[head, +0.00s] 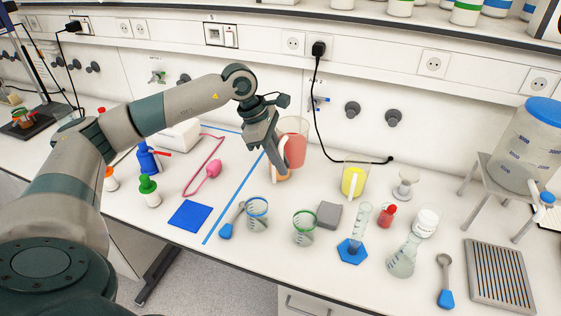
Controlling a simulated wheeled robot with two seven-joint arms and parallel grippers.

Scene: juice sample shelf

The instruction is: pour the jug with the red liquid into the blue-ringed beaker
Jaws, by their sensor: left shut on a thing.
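The jug with the red liquid (297,148) is at the back of the bench in the head view, right of the blue tape line. My left gripper (282,163) is shut on it from the left and partly hides it. The jug looks upright; I cannot tell whether it is clear of the bench. The blue-ringed beaker (257,215) stands nearer the front edge, in front and to the left of the jug, and looks empty. My right gripper is not in view.
An orange thing (283,177) shows just below my gripper, mostly hidden. A green-ringed beaker (304,229), a grey block (329,215), a yellow-liquid jug (353,181) and a blue-based cylinder (352,250) stand nearby. A blue spoon (226,230) lies beside the blue-ringed beaker. A black cable (316,105) hangs behind.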

